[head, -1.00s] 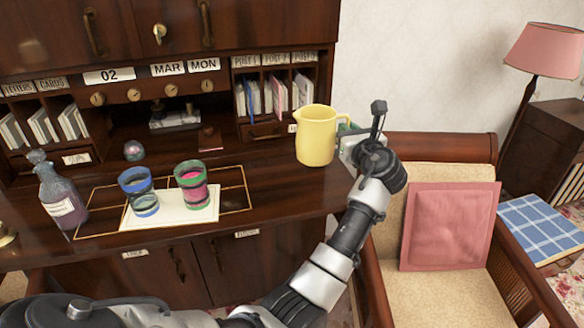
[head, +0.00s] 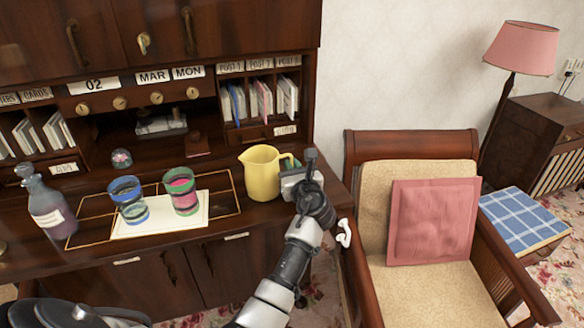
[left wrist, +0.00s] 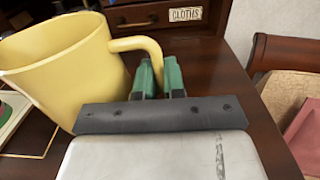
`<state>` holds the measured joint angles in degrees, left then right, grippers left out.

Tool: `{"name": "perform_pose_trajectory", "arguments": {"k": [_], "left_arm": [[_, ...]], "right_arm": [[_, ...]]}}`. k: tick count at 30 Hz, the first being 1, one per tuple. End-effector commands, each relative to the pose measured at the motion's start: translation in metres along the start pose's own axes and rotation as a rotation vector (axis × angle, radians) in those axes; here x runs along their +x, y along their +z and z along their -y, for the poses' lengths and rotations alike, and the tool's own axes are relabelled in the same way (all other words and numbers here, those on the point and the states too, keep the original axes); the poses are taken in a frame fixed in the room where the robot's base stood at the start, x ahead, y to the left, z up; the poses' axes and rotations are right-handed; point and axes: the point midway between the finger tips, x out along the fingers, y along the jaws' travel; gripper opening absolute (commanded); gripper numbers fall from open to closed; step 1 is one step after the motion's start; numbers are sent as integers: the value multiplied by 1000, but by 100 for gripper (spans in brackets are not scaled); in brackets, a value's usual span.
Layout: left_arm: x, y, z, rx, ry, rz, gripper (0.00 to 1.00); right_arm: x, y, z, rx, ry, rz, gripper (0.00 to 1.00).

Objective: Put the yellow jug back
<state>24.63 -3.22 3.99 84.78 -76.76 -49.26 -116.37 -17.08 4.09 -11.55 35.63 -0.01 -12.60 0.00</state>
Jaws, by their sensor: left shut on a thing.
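The yellow jug (head: 262,174) is upright at the right part of the desk top (head: 222,225), right of the gold-outlined area. My left gripper (head: 292,165) is at the jug's right side, shut on its handle. In the left wrist view the jug (left wrist: 60,65) fills the left, and the green fingertips (left wrist: 160,72) are at the lower end of its handle. The jug's base is hidden there by my gripper, and I cannot tell whether it touches the desk. My right gripper is out of view.
A blue-rimmed cup (head: 129,200) and a green-rimmed cup (head: 182,190) stand on white paper (head: 160,217). A dark bottle (head: 50,207) stands at far left. Pigeonholes with a CLOTHS drawer (left wrist: 185,15) rise behind. A chair (head: 432,175) stands right of the desk.

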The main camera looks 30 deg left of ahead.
Motion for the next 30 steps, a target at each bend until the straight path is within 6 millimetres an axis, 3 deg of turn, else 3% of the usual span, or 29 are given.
{"name": "perform_pose_trajectory", "arguments": {"k": [7,8,12,22,30], "left_arm": [[0,0,0,1,0,2,0],[0,-1,0,0,1,-1,14],[0,-1,0,0,1,-1,35],[-6,2,0,1,0,-2,35],[-58,4,0,2,-1,-4,35]], "right_arm": [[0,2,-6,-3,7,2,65],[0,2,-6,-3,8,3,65],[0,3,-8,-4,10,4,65],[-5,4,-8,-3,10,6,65],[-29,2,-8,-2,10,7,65]]}}
